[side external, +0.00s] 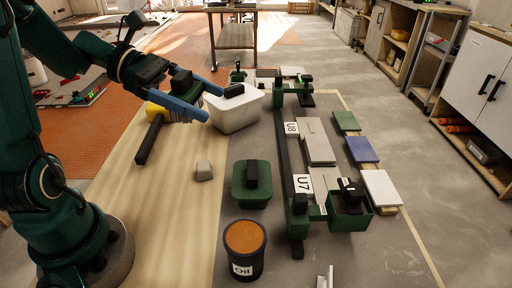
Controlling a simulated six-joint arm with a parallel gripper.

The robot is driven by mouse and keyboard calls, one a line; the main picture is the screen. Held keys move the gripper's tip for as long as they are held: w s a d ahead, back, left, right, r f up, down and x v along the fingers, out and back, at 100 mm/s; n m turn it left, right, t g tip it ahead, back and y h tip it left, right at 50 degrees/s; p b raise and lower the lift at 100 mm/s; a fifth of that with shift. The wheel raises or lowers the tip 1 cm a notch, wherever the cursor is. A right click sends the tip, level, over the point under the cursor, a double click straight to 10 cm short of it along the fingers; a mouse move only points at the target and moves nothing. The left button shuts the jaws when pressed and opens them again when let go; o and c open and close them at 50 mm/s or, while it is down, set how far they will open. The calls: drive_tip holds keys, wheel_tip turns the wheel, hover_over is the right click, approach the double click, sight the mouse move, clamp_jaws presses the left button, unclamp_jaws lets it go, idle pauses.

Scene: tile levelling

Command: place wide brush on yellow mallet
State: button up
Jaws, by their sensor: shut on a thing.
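My gripper (211,107), with two long blue fingers, is at the upper left of the side external view, above the yellow mallet and left of a white tub. It is shut on a dark block between the fingers, which appears to be the wide brush (181,82); its lower part is largely hidden by the near finger. The yellow mallet (155,109) lies on the wooden board just below, its dark handle pointing toward the camera. The near finger hides part of its head. I cannot tell whether the brush touches the mallet.
The white tub (236,114) stands close right of the fingers. A grey block (204,170), a green tub (252,184) and an oil can (244,250) stand nearer the camera. A dark green rail frame with tiles (317,141) is at the right. The front wooden board (150,230) is clear.

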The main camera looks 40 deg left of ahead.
drive_tip(key=s+f+m+g, duration=0.9)
drive_tip(key=s+m+g, duration=0.4)
drive_tip(key=g, duration=0.1)
drive_tip(key=s+a+f+m+g+y, duration=0.2)
drive_tip(key=s+a+m+g+y, duration=0.5)
drive_tip(key=a+m+y, duration=0.45)
drive_tip(key=w+a+r+m+t+y, duration=0.35)
drive_tip(key=a+m+y, duration=0.25)
drive_tip(key=a, duration=0.3)
drive_tip(key=w+a+r+m+t+y, duration=0.2)
drive_tip(key=a+r+m+t+y, duration=0.2)
drive_tip(key=a+m+y, duration=0.45)
drive_tip(key=h, duration=0.2)
hover_over(154, 131)
drive_tip(key=a, duration=0.5)
wheel_tip(154, 131, down, 7)
drive_tip(key=shift+s+d+f+n+t, duration=0.1)
drive_tip(key=shift+f+t, duration=0.1)
drive_tip(key=shift+f, duration=0.45)
drive_tip(key=shift+s+f+n+t, duration=0.1)
drive_tip(key=shift+s+f+t, duration=0.05)
drive_tip(key=shift+f, duration=0.5)
drive_tip(key=shift+s+d+f+n+t, duration=0.1)
drive_tip(key=shift+f+t, duration=0.1)
drive_tip(key=shift+f, duration=0.45)
